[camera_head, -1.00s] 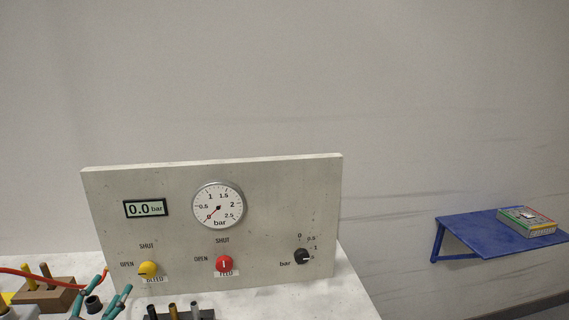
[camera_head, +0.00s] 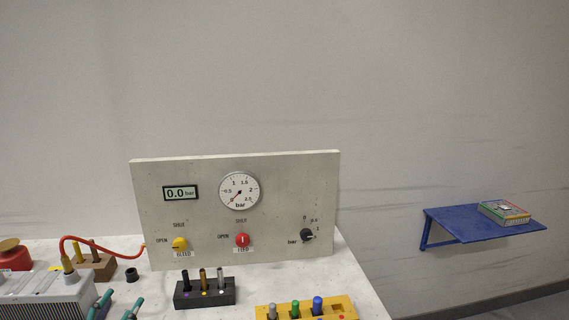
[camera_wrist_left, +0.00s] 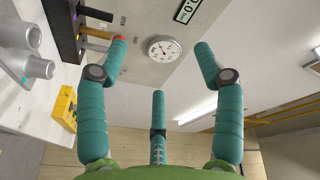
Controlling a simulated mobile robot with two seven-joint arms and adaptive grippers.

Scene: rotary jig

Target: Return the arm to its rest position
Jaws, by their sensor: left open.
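My left gripper (camera_head: 121,300) shows at the bottom left of the head view, with only its teal fingertips in frame. In the left wrist view the gripper (camera_wrist_left: 160,60) has its teal fingers spread wide with nothing between them. It is apart from the pale panel (camera_head: 290,190), which stands upright at the back of the bench. The panel's round gauge (camera_head: 239,190) has its needle near 0 and also shows between the fingers in the wrist view (camera_wrist_left: 163,48). The display (camera_head: 181,193) reads 0.0 bar. My right gripper is out of view.
On the bench (camera_head: 250,285) stand a black block (camera_head: 205,297) with pegs, a yellow block (camera_head: 338,304) with pegs, and a brown block (camera_head: 98,268). A grey ribbed box (camera_head: 45,297) with a red hose (camera_head: 100,248) is at left. A blue shelf (camera_head: 460,222) hangs at right.

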